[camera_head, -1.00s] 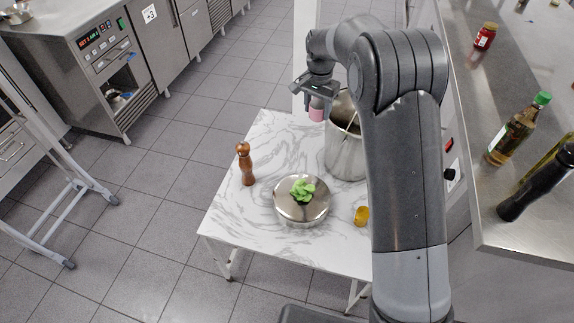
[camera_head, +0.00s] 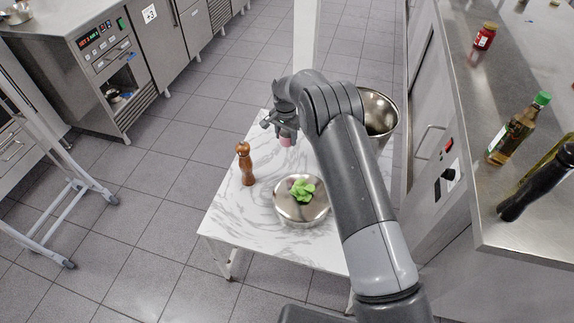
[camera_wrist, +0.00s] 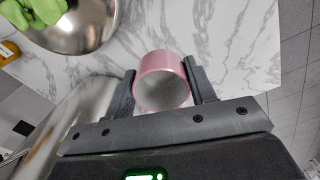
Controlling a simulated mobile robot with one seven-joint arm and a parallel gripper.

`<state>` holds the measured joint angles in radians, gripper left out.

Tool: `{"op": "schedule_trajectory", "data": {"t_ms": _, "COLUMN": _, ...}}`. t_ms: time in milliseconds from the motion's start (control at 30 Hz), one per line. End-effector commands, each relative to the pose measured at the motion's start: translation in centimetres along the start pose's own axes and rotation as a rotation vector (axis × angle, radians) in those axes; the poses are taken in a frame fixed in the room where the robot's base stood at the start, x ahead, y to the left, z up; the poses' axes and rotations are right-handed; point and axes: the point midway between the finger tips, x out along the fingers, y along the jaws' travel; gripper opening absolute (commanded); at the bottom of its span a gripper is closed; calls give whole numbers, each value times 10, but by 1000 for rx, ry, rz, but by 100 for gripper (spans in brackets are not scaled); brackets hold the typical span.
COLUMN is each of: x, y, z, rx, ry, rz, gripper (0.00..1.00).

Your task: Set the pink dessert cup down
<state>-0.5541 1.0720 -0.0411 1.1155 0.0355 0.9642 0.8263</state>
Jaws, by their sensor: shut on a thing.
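The pink dessert cup (camera_head: 286,142) is between the fingers of my gripper (camera_head: 284,128), over the far part of the marble-topped table (camera_head: 240,220). In the wrist view the cup (camera_wrist: 163,66) shows its round open rim, and my gripper (camera_wrist: 163,88) is shut on it with one finger on each side. The marble surface (camera_wrist: 225,30) lies beyond it. Whether the cup's base touches the table cannot be told. In the head view my arm hides part of the table's right side.
A steel bowl with green leaves (camera_head: 302,212) stands near the table's front. A wooden pepper mill (camera_head: 245,163) stands at the left edge. A large steel pot (camera_head: 381,112) stands at the back right, partly behind my arm. Bare marble lies between mill and cup.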

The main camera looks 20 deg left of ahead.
Motion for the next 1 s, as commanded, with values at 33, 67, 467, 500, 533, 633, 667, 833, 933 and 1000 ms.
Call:
{"op": "schedule_trajectory", "data": {"t_ms": 33, "x": 10, "y": 0, "z": 0, "rx": 0, "ry": -1, "rz": 1, "gripper": 26}}
{"op": "schedule_trajectory", "data": {"t_ms": 67, "x": 15, "y": 0, "z": 0, "rx": 0, "ry": 0, "rz": 0, "gripper": 26}}
{"op": "schedule_trajectory", "data": {"t_ms": 467, "x": 81, "y": -1, "z": 0, "rx": 0, "ry": 1, "rz": 0, "gripper": 26}}
{"op": "schedule_trajectory", "data": {"t_ms": 500, "x": 85, "y": -1, "z": -1, "rx": 0, "ry": 1, "rz": -1, "gripper": 26}}
{"op": "schedule_trajectory", "data": {"t_ms": 533, "x": 86, "y": -1, "z": -1, "rx": 0, "ry": 2, "rz": -1, "gripper": 26}}
{"op": "schedule_trajectory", "data": {"t_ms": 633, "x": 94, "y": -1, "z": -1, "rx": 0, "ry": 1, "rz": 0, "gripper": 26}}
{"op": "schedule_trajectory", "data": {"t_ms": 667, "x": 97, "y": -1, "z": 0, "rx": 0, "ry": 0, "rz": 0, "gripper": 26}}
{"op": "schedule_trajectory", "data": {"t_ms": 833, "x": 120, "y": -1, "z": -1, "rx": 0, "ry": 0, "rz": 0, "gripper": 26}}
{"op": "schedule_trajectory", "data": {"t_ms": 933, "x": 127, "y": -2, "z": -1, "rx": 0, "ry": 1, "rz": -1, "gripper": 26}}
{"op": "schedule_trajectory", "data": {"t_ms": 1000, "x": 126, "y": -2, "z": -1, "rx": 0, "ry": 2, "rz": -2, "gripper": 26}}
